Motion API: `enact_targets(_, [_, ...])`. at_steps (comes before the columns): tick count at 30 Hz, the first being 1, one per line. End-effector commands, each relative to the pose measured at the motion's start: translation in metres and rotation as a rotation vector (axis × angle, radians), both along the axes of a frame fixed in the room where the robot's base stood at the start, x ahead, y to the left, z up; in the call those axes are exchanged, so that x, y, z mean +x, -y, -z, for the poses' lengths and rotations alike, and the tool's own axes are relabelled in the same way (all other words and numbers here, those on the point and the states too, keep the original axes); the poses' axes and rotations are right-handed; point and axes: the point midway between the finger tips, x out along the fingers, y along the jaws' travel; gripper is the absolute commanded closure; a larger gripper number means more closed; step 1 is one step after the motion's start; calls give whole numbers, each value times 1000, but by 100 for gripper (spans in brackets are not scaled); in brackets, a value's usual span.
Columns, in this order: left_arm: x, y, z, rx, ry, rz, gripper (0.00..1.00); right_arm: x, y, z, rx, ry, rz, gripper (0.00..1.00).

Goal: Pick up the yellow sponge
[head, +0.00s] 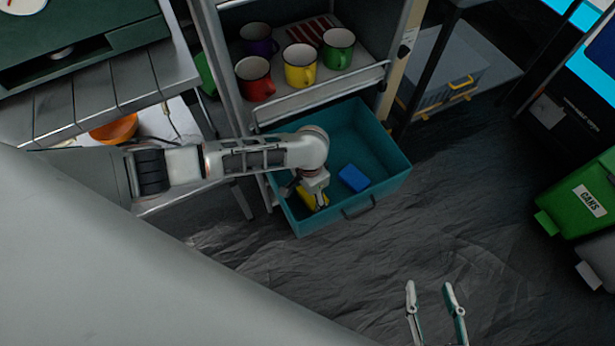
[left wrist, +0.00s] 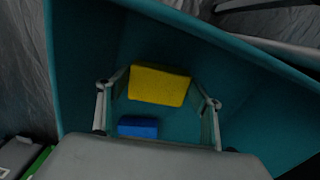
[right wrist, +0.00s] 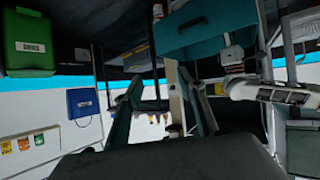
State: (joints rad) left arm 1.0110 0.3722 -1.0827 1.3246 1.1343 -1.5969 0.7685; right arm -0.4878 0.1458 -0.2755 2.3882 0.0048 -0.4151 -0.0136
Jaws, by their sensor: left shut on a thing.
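The yellow sponge (left wrist: 160,85) is between the fingertips of my left gripper (head: 313,199), which reaches down into the teal drawer (head: 388,172). My left gripper is shut on it, with a finger against each short end. In the head view the sponge (head: 305,197) is partly hidden by the gripper. A blue sponge (head: 353,178) lies on the drawer floor to the right; it also shows in the left wrist view (left wrist: 138,127). My right gripper (head: 431,287) is open and empty above the floor, away from the drawer.
A shelf above the drawer holds a red mug (head: 255,79), a yellow mug (head: 299,66), a green mug (head: 338,48) and a purple mug (head: 258,40). A green bin (head: 580,203) stands at the right. The dark floor in front of the drawer is clear.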

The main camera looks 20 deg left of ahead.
Motion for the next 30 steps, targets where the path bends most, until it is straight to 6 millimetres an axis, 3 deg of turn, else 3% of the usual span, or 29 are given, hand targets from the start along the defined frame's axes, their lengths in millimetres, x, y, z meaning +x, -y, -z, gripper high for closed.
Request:
enact_targets(1, [9, 0, -25, 0, 21, 0, 44, -2, 6, -1, -27, -2, -5, 60])
enact_targets(3, [11, 1, -44, -2, 24, 0, 44, -12, 21, 13, -77, -37, -10, 60])
enact_targets(7, [12, 1, -84, -2, 29, 0, 44, -16, 38, 16, -133, -53, -8, 60])
enact_targets(15, [8, 1, -147, -2, 19, 1, 44, -18, 45, 12, -143, -60, 13, 60])
enact_targets(21, [4, 0, -169, -1, 8, 0, 44, -23, 48, 15, -148, -75, 20, 60])
enact_targets(30, [1, 0, -174, -1, 2, -1, 44, -27, 50, 19, -150, -87, 23, 60])
